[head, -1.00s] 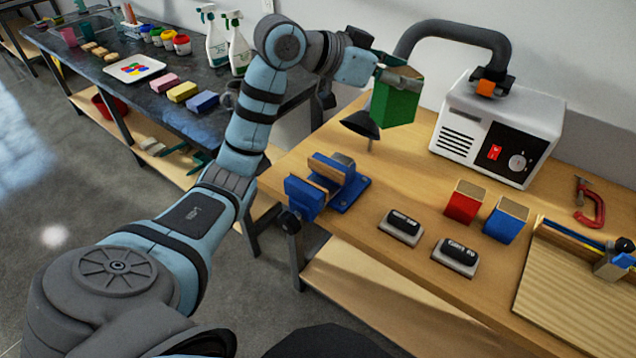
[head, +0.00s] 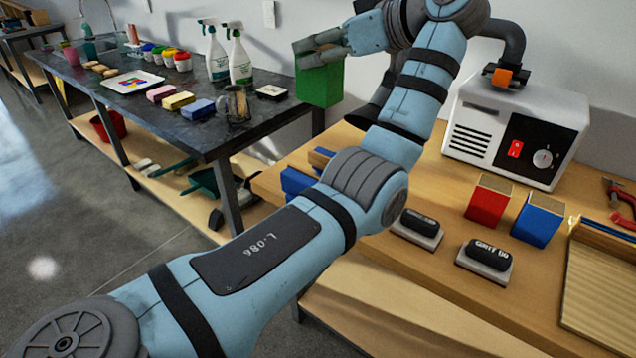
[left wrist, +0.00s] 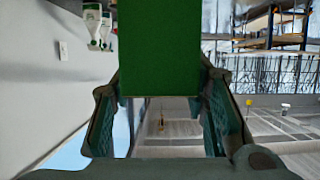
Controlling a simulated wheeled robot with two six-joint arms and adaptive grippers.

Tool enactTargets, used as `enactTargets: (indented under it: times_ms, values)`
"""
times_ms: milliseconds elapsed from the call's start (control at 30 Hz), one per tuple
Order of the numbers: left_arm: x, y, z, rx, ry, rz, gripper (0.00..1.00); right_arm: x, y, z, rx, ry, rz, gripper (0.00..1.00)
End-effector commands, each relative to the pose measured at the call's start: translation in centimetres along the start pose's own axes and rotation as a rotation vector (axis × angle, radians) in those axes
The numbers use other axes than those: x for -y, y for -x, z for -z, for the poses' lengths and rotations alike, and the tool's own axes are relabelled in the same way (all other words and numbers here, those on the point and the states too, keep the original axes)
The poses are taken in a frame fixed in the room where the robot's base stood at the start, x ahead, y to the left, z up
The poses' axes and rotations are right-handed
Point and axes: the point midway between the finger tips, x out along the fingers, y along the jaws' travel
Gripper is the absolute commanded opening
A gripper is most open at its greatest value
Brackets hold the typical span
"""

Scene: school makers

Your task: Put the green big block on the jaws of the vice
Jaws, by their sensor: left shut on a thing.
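My left gripper (head: 322,48) is shut on the green big block (head: 321,85) and holds it in the air, above and behind the vice as the head view shows it. In the left wrist view the block (left wrist: 160,45) fills the top middle, between the two fingers. The blue vice (head: 297,180) sits at the left end of the wooden bench (head: 420,270). My left arm hides most of it, and only part of its blue and wooden jaws shows. My right gripper is not in view.
On the bench are a red block (head: 487,202), a blue block (head: 538,222), two sanding blocks and a white machine (head: 515,130) with a hose. A dark table (head: 120,100) at the left holds spray bottles, paint pots, a mug and coloured blocks.

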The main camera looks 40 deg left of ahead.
Motion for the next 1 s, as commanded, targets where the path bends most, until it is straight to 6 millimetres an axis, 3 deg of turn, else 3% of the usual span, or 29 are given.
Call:
enactTargets:
  times_ms: [133,267,333,400,800,1000]
  values:
    - [0.5,-1.5,-3.7,0.001,0.010,0.031,0.03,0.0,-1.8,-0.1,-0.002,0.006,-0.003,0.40]
    - [0.5,-3.6,-8.6,0.000,0.007,0.029,0.03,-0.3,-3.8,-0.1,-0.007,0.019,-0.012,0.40]
    - [0.5,-4.6,-11.0,0.000,0.007,0.029,0.03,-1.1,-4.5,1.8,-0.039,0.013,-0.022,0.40]
    - [0.5,-5.3,-12.8,0.000,0.007,0.029,0.03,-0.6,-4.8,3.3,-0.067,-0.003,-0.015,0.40]
    - [0.5,-7.7,-18.5,0.000,0.008,0.026,0.03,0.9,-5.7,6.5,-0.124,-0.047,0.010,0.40]
    - [0.5,-7.7,-18.4,0.001,0.008,0.026,0.03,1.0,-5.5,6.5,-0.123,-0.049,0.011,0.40]
